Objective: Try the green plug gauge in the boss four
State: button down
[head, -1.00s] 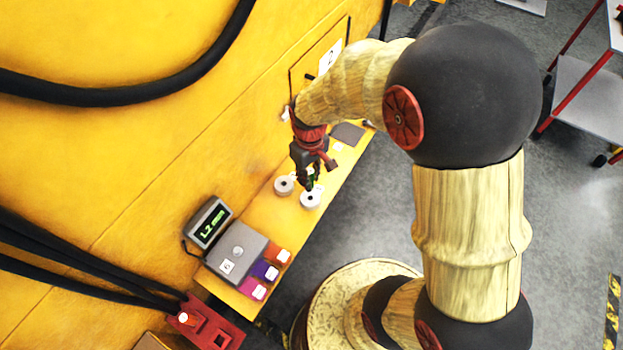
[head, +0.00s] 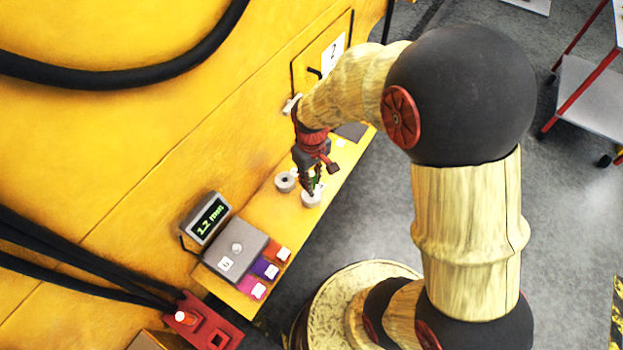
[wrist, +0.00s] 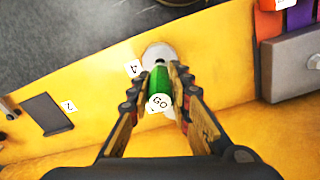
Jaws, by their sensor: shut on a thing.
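My gripper (wrist: 160,72) is shut on the green plug gauge (wrist: 159,84), which has a round white GO label facing the wrist camera. In the head view my gripper (head: 314,188) is low over the nearer of two pale round bosses. That boss (head: 311,200) also shows in the wrist view (wrist: 157,51), beside a white tag reading 4 (wrist: 134,68). The gauge's far end overlaps the boss there; I cannot tell whether it is in the bore. The other boss (head: 285,181), with a dark hole, stands just left of my gripper in the head view.
A grey box (head: 236,247) with purple, magenta and orange blocks and a display (head: 207,218) stand at the shelf's near end. A dark square pad (wrist: 46,114) lies on the yellow shelf (wrist: 95,85). A yellow wall rises behind; open floor lies right.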

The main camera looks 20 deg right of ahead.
jog(key=shift+f+b, duration=1)
jog(key=shift+f, duration=1)
dwell(2.1)
dwell(0.7)
jog(key=c, duration=1.6)
grip_release()
jog(key=shift+o, duration=0.2)
jog(key=shift+r, duration=0.1)
notch_tip(320, 180, up, 12)
jog(key=shift+f, duration=0.1)
notch_tip(320, 180, up, 12)
jog(key=p, duration=0.9)
